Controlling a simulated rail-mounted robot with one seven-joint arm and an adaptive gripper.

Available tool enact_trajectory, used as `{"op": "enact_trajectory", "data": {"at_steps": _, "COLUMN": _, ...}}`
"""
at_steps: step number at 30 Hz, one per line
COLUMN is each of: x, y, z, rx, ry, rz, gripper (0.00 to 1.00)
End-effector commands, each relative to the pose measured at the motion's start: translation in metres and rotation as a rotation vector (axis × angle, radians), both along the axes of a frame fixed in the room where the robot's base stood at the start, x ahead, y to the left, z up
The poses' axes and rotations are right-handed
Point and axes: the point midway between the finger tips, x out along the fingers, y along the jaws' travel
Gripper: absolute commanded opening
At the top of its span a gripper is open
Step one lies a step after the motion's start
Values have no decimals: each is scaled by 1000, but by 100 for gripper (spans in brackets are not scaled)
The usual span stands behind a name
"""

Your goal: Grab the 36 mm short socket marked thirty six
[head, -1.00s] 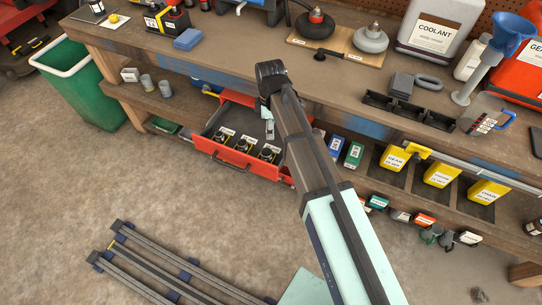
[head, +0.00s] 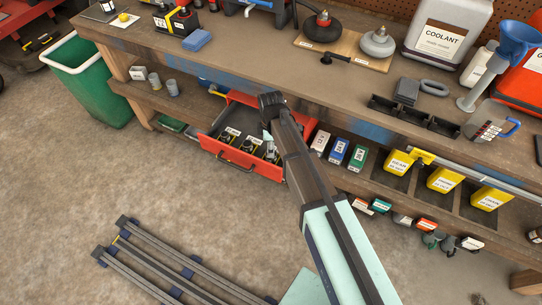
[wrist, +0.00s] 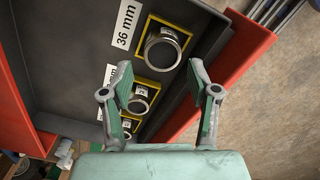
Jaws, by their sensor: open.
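The 36 mm socket (wrist: 163,50) is a round metal ring in a yellow-edged square holder at the top of the wrist view. A white label (wrist: 125,24) beside it reads 36 mm. It stands in the open red drawer (head: 228,156) under the bench. My gripper (wrist: 159,86) is open and empty over the drawer, its fingers apart on either side of the socket row. The 36 mm socket lies ahead of the fingertips, not between them. In the head view my gripper (head: 268,138) is small and partly hidden by my arm.
Another socket (wrist: 139,100) sits close to the 36 mm one, with a further one (wrist: 127,125) below it. The drawer's red front wall (wrist: 235,55) runs along the right. Boxes (head: 338,152) stand on the shelf right of the drawer.

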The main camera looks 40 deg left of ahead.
Motion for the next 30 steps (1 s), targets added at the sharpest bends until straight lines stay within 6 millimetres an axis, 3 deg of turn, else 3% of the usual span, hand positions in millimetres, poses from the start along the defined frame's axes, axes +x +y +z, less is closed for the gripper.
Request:
{"op": "enact_trajectory", "data": {"at_steps": 7, "x": -1, "y": -1, "z": -12, "rx": -1, "ry": 1, "rz": 0, "gripper": 60}}
{"op": "enact_trajectory", "data": {"at_steps": 16, "x": -2, "y": -1, "z": -49, "rx": -1, "ry": 1, "rz": 0, "gripper": 60}}
{"op": "enact_trajectory", "data": {"at_steps": 24, "x": -3, "y": -2, "z": -53, "rx": 0, "ry": 0, "rz": 0, "gripper": 60}}
{"op": "enact_trajectory", "data": {"at_steps": 25, "x": -3, "y": -2, "z": -53, "rx": 0, "ry": 0, "rz": 0, "gripper": 53}}
{"op": "enact_trajectory", "data": {"at_steps": 29, "x": -3, "y": -2, "z": -53, "rx": 0, "ry": 0, "rz": 0, "gripper": 7}}
{"op": "enact_trajectory", "data": {"at_steps": 30, "x": -3, "y": -2, "z": -53, "rx": 0, "ry": 0, "rz": 0, "gripper": 1}}
